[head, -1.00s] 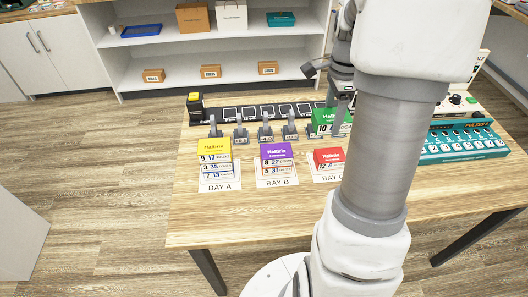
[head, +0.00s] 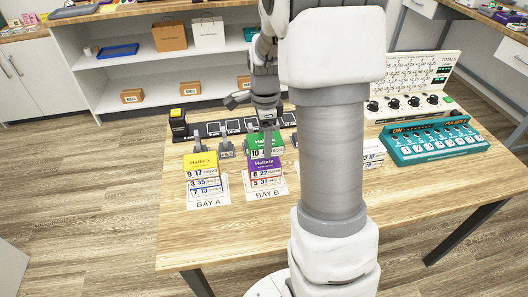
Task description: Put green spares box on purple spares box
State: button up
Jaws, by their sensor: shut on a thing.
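The green spares box (head: 264,142) is in my gripper (head: 265,122), which is shut on it from above. In the head view it shows directly above the purple spares box (head: 265,166). The green box's lower edge meets or overlaps the purple box's top in the picture. I cannot tell if they touch or if the green box hangs above or behind. The purple box sits at the BAY B mat (head: 268,195), with number labels on its front.
A yellow box (head: 201,163) stands at the BAY A mat (head: 207,203) to the left. Grey clamp-like pieces (head: 226,148) and a black strip (head: 212,129) lie behind. A teal keyed machine (head: 438,141) stands right. My arm hides the BAY C area. The table's front left is clear.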

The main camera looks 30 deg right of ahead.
jog(key=shift+a+f+b, duration=0.1)
jog(key=shift+f+b, duration=0.35)
jog(key=shift+f, duration=1.6)
jog(key=shift+f, duration=0.1)
jog(key=shift+f, duration=0.15)
jog(key=o, duration=1.4)
